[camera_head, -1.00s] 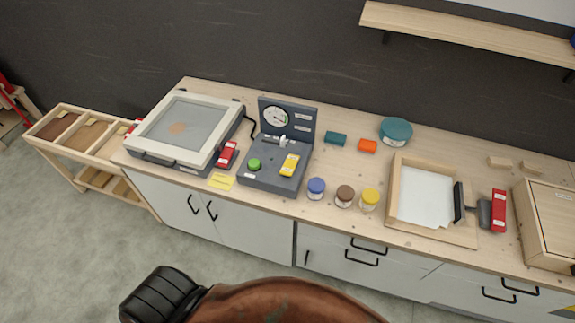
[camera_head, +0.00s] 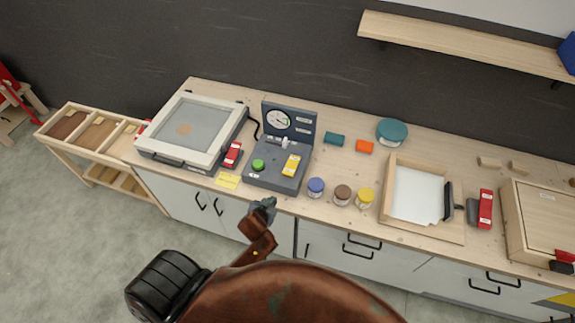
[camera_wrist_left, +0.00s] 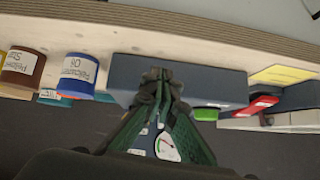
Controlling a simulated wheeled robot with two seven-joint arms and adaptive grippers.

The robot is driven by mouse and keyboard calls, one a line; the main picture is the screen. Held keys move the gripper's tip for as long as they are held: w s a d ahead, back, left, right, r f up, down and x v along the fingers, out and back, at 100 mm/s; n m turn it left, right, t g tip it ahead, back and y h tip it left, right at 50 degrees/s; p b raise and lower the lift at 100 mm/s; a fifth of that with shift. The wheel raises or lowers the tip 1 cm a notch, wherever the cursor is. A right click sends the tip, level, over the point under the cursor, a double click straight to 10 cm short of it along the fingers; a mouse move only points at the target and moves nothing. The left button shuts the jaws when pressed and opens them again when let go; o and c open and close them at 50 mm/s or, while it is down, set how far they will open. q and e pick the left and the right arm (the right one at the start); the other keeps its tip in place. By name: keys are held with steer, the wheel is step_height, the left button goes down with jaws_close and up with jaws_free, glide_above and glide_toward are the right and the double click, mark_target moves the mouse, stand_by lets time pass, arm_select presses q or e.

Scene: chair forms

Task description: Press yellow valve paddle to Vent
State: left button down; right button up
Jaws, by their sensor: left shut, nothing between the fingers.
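The yellow valve paddle (camera_head: 291,165) lies on the right part of the dark grey control box (camera_head: 265,179), which stands on the workbench. A round gauge (camera_head: 278,119) is on the box's upright back panel, and a green button (camera_head: 258,165) is on its left part. My left gripper (camera_head: 265,203) is shut and empty, in front of the bench edge and just below the box, apart from the paddle. In the left wrist view the gripper fingers (camera_wrist_left: 158,85) point at the box's front face (camera_wrist_left: 205,82); the paddle is hidden there. My right gripper is not in view.
Blue (camera_head: 316,187), brown (camera_head: 342,194) and yellow (camera_head: 365,198) jars stand right of the box. A framed press (camera_head: 192,128) with a red handle (camera_head: 232,154) and a yellow note (camera_head: 228,180) are to the left. A wooden tray (camera_head: 387,190) is farther right.

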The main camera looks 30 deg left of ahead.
arm_select(q)
steer(key=w+d+r+n+t, duration=0.1)
steer(key=w+r+t, duration=0.3)
steer(key=r, duration=1.1)
steer(key=p, duration=0.2)
glide_above(288, 172)
steer(key=shift+g, duration=0.4)
step_height(288, 172, down, 5)
steer(key=shift+w+r, duration=0.15)
steer(key=shift+r, duration=0.05)
step_height(288, 172, down, 3)
steer(key=shift+f, duration=0.2)
steer(key=shift+s+f, duration=0.25)
steer(key=shift+f, duration=0.25)
